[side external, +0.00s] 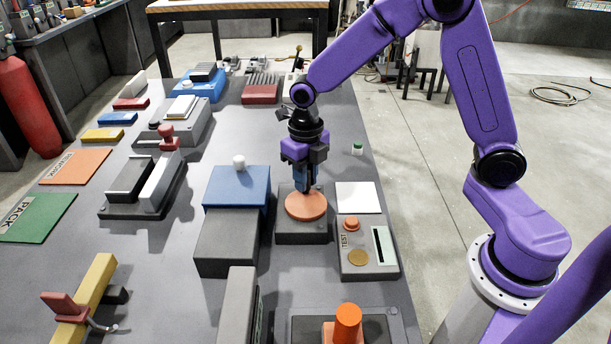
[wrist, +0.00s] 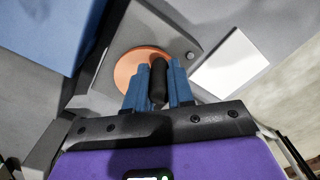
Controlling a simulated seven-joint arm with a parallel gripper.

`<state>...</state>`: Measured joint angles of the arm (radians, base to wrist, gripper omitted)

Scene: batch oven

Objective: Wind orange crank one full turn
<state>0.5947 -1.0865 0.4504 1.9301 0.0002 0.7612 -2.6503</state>
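The orange crank (side external: 306,206) is a flat round disc on a dark grey block (side external: 302,233) near the middle of the bench. It also shows in the wrist view (wrist: 128,66), partly hidden by my fingers. A black upright handle (wrist: 158,82) stands on the disc near its edge. My gripper (side external: 307,187) points down over the crank, with its blue fingers on either side of the handle. In the wrist view the fingers appear closed against the handle, with no clear gap. The handle is mostly hidden in the side view.
A blue box with a white knob (side external: 237,187) and a grey box (side external: 227,242) stand close left of the crank. A white square plate (side external: 358,198) and a TEST panel (side external: 366,262) lie to its right. An orange cylinder (side external: 347,322) stands in front.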

